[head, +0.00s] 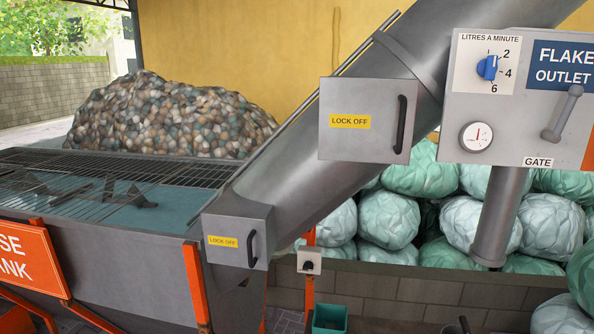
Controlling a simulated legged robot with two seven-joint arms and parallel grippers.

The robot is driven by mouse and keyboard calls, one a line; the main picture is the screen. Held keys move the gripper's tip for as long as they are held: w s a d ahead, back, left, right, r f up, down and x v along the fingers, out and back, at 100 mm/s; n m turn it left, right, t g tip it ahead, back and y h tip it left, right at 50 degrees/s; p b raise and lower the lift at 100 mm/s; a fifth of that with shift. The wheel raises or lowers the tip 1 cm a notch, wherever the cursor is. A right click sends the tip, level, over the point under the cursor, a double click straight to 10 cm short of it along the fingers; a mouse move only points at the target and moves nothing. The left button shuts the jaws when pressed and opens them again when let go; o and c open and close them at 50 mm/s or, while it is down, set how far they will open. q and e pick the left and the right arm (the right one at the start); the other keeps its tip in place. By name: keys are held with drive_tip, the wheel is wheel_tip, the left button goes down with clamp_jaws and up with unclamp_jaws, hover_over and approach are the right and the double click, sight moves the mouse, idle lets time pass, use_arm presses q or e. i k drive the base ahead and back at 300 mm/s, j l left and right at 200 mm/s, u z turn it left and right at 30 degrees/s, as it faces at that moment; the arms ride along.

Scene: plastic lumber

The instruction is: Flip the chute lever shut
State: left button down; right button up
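A grey lever (562,114) with rounded ends sits on the grey control panel (510,108) at the right, above a label reading GATE (537,162). The lever is tilted, its upper end leaning right and its lower end to the left. A grey pipe (500,215) runs down from under the panel. The frame does not show whether the gate inside is open or shut. Neither of my grippers is in view.
A blue knob (487,67) and a round gauge (476,136) share the panel with a FLAKE OUTLET sign (563,66). A sloping grey tube (335,150) carries LOCK OFF boxes. A grated tank (100,190) stands left; pale green bales (465,225) lie behind a low wall.

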sight(574, 92)
drive_tip(key=z, duration=1.4)
